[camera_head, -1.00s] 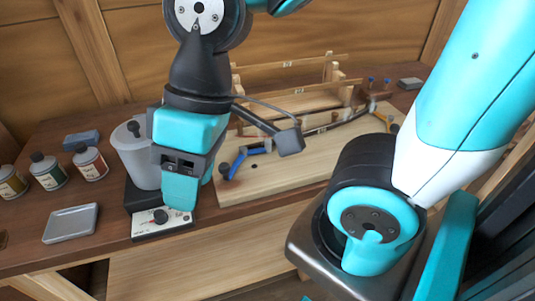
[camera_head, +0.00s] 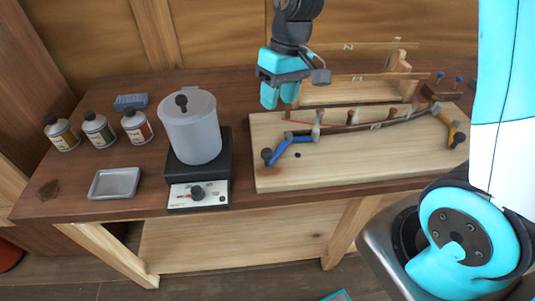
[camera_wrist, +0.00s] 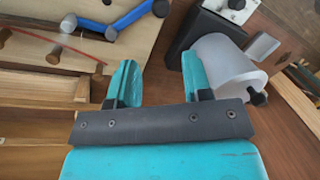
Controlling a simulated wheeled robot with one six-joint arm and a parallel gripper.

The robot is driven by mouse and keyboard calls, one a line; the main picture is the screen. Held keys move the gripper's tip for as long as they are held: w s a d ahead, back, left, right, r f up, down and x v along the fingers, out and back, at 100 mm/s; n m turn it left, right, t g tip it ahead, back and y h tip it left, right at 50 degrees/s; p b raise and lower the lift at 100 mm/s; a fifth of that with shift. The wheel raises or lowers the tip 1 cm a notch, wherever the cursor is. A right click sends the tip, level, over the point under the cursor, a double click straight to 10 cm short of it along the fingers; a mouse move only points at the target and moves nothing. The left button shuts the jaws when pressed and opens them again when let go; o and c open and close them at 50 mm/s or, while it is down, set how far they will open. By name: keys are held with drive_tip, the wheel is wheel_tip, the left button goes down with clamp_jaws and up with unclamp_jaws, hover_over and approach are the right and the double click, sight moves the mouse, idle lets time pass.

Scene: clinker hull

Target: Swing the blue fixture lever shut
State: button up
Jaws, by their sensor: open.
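The blue fixture lever (camera_head: 281,148) is at the left end of the pale wooden board (camera_head: 340,180). Its dark knob (camera_head: 267,155) points toward the front left, out over bare board. The lever is angled at its grey pivot, next to the left end of the dark curved strip (camera_head: 385,124). The lever also shows at the top of the wrist view (camera_wrist: 132,17). My gripper (camera_head: 270,97) hangs above the back left of the board, apart from the lever. Its two fingers are spread with nothing between them in the wrist view (camera_wrist: 157,78).
An orange lever (camera_head: 447,126) is at the board's right end. A translucent pot (camera_head: 190,130) stands on a black hot plate (camera_head: 224,155) left of the board. Wooden racks (camera_head: 345,93) stand behind. Bottles (camera_head: 97,130) and a grey tray (camera_head: 113,184) are farther left.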

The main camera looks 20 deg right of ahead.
sight(268, 150)
drive_tip(key=a+f, duration=0.1)
drive_tip(key=f, duration=0.4)
drive_tip(key=a+f+p, duration=0.1)
drive_tip(key=f, duration=0.4)
drive_tip(key=s+a+f, duration=0.1)
drive_tip(key=f, duration=0.5)
drive_tip(key=shift+f, duration=0.1)
drive_tip(key=shift+a, duration=0.1)
clamp_jaws()
